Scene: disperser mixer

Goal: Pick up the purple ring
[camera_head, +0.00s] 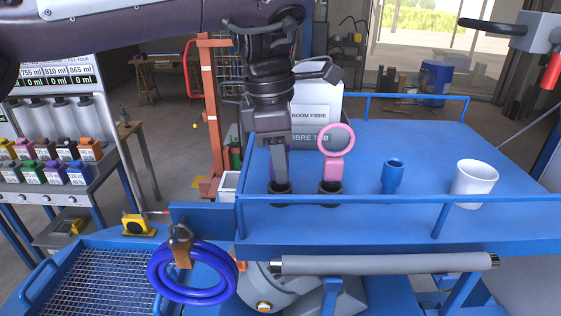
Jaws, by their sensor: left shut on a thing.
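My left gripper (279,172) points straight down over a black round holder (280,196) on the blue table, left of centre. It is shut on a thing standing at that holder. My gripper hides nearly all of this thing; by its place it appears to be the purple ring, but no ring shape or clear purple shows. To its right, a pink ring (337,139) on a pink stem stands upright in a similar black holder (330,194). My right gripper is not in view.
On the blue table (420,150) stand a small blue cup (392,177) and a white cup (475,180). A blue rail (400,199) runs along its front edge. A coiled blue hose (165,286) hangs in front. Behind my gripper is a white box (318,108).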

